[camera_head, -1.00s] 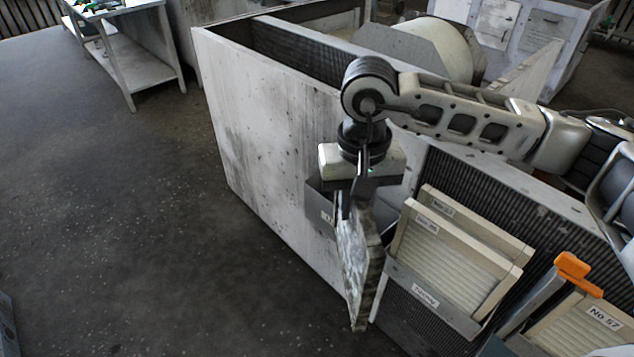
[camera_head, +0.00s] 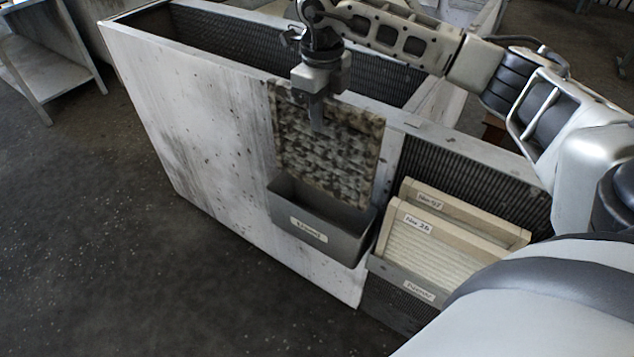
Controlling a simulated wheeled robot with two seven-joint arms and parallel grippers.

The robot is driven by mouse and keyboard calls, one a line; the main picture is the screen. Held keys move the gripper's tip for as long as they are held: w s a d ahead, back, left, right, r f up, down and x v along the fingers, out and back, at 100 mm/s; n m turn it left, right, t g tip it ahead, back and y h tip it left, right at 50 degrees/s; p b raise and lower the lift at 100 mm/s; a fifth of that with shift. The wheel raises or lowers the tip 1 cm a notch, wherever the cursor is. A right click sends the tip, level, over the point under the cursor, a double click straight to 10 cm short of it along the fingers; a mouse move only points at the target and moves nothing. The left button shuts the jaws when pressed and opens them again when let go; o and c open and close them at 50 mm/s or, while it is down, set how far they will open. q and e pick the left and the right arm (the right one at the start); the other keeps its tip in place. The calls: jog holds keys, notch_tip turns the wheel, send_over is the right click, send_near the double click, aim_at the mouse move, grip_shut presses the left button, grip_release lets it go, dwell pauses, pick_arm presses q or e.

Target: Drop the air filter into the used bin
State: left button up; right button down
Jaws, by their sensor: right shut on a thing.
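A dirty, mottled grey-brown air filter (camera_head: 325,150) hangs upright from my right gripper (camera_head: 317,112), which is shut on its upper edge. The used bin (camera_head: 318,232) is a grey open-topped box with a small label, fixed to the pale side of the housing. My left gripper is not in view.
Right of the used bin, a grey rack (camera_head: 402,289) holds cleaner pale filters (camera_head: 428,243) with labels. The large stained housing (camera_head: 190,130) fills the middle, with an open top. A white table (camera_head: 45,60) stands far left. Floor at left is clear.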

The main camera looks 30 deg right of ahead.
aim_at(321, 177)
notch_tip(321, 177, down, 16)
jog(key=shift+s+f+p, duration=0.1)
jog(key=shift+p, duration=0.5)
jog(key=shift+f+b, duration=0.6)
jog(key=shift+f, duration=0.1)
jog(key=c, duration=1.3)
grip_release()
jog(key=shift+r, duration=0.15)
